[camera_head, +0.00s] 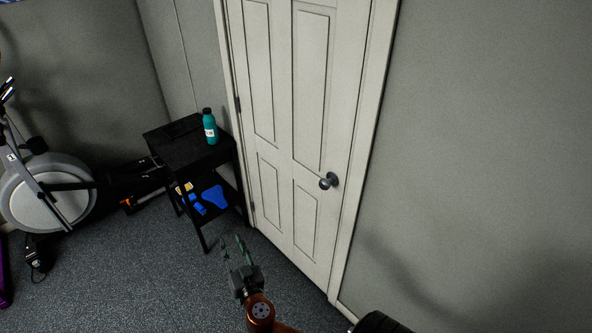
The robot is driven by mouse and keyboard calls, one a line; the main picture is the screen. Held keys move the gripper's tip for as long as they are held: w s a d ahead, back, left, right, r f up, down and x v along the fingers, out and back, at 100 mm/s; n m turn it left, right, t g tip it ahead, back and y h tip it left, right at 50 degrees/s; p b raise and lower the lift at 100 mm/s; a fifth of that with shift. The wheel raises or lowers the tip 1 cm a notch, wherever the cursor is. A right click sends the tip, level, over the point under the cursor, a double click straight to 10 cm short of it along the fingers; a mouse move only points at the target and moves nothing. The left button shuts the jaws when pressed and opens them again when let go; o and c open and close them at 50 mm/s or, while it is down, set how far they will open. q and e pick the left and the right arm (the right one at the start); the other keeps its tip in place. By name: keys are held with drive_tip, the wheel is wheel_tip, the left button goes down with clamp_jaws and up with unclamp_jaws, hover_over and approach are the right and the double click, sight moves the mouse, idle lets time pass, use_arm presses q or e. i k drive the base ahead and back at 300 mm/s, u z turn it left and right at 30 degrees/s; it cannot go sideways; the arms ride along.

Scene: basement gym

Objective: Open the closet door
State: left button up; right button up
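The white panelled closet door (285,130) stands shut in its white frame, in the middle of the head view. Its dark round knob (328,181) is on the door's right side, and a hinge shows on the left edge. My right gripper (233,247) is low in front of the door, to the left of and below the knob, well apart from it. Its two fingers look spread with nothing between them. My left gripper is not in the view.
A black side table (190,152) stands left of the door, close to its hinge side, with a teal bottle (210,128) on top and blue items (214,197) on its lower shelf. An exercise machine (45,195) is at the far left. Carpet (140,270) between them is clear.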

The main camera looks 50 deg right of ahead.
sight(298, 64)
drive_tip(key=z, duration=0.15)
drive_tip(key=i, duration=2)
drive_tip(key=z, duration=2.1)
